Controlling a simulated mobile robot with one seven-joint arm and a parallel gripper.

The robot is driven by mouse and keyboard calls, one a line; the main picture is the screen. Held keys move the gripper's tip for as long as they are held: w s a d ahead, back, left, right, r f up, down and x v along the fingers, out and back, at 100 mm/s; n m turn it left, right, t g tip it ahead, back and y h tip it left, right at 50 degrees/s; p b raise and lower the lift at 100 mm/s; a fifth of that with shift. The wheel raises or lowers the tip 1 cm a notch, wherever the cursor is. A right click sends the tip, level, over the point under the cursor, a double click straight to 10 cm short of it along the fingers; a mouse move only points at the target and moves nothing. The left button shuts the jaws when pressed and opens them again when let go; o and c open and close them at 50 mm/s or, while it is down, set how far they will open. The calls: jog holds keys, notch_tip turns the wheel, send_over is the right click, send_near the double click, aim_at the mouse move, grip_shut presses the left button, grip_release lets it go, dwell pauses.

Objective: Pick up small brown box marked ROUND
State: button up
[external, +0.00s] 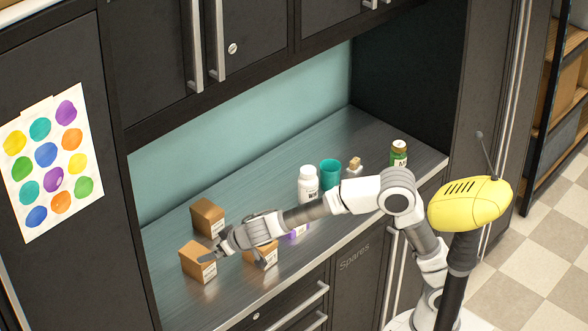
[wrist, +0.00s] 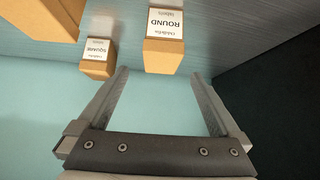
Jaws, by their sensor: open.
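The small brown box marked ROUND (wrist: 166,59) shows in the wrist view just ahead of my fingertips, lined up with the gap between them. Its white label reads upside down. My gripper (wrist: 158,76) is open and empty, one finger on each side of that gap. In the external view my gripper (external: 216,249) reaches left, low over the counter among three brown boxes: a back one (external: 208,217), a front left one (external: 194,261) and one partly hidden by my arm (external: 263,256). Their labels are too small to read there.
On the counter (external: 175,300) are a white bottle (external: 308,183), a teal cup (external: 330,174) and a green can (external: 399,154).

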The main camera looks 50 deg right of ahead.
aim_at(202, 254)
jog(key=x, duration=0.8)
jog(key=shift+w+f, duration=0.2)
jog(key=shift+a+p+x, duration=0.1)
jog(key=shift+p+x, duration=0.25)
jog(key=shift+x, duration=0.95)
jog(key=shift+a+p+x, duration=0.15)
jog(key=shift+p+x, duration=0.2)
jog(key=shift+x, duration=0.95)
jog(key=shift+s, duration=0.1)
jog(key=c, duration=1.4)
